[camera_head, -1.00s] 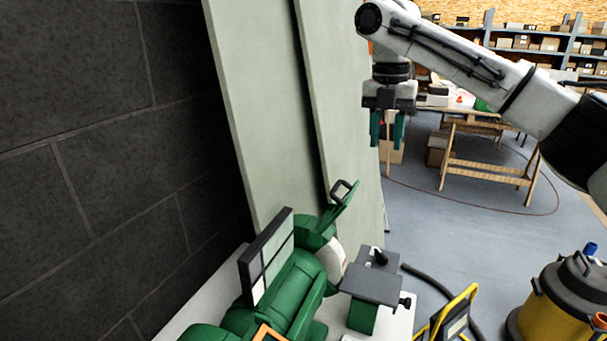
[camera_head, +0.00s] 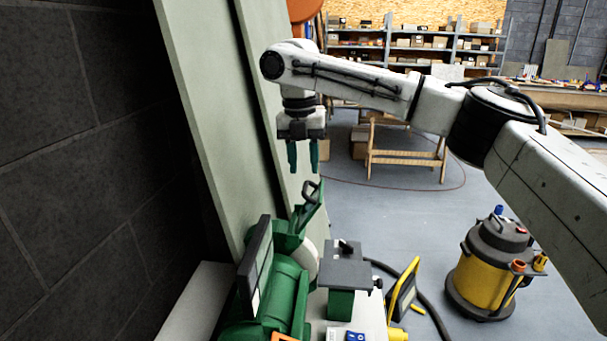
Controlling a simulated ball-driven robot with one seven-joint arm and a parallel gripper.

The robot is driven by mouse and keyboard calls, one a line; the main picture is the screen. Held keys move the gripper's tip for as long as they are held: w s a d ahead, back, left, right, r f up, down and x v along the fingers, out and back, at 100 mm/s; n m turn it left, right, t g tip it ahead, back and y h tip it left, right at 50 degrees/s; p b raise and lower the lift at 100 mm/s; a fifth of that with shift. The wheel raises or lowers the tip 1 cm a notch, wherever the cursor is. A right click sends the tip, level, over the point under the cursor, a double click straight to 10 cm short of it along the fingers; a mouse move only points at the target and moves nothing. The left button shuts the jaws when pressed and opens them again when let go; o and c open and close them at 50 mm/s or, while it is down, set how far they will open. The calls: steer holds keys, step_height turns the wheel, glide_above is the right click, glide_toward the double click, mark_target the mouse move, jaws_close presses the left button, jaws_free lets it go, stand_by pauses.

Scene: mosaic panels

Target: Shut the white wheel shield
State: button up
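A green bench grinder (camera_head: 277,305) stands on a white bench at the bottom middle. Its white wheel (camera_head: 306,262) shows partly, between the green housing and a dark grey tool rest (camera_head: 345,268). Above the wheel, the green wheel shield (camera_head: 305,213) is tilted up, with a dark loop handle (camera_head: 311,191) at its upper end. My gripper (camera_head: 303,156) points down with its two teal fingers apart and nothing between them. In the picture it is just above the handle; a gap shows, but I cannot tell the depth between them.
A dark-framed clear panel (camera_head: 255,265) stands up at the grinder's left. Pale green panels (camera_head: 200,110) and a dark block wall (camera_head: 70,170) rise behind. A yellow work lamp (camera_head: 402,292) and a yellow vacuum (camera_head: 488,265) stand right. Floor between vacuum and trestle is mostly open.

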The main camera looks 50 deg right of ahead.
mark_target(306, 184)
steer(key=shift+s+d+f, duration=0.1)
steer(key=shift+s+f, duration=0.05)
steer(key=shift+f, duration=1.75)
steer(key=shift+c, duration=0.3)
jaws_close()
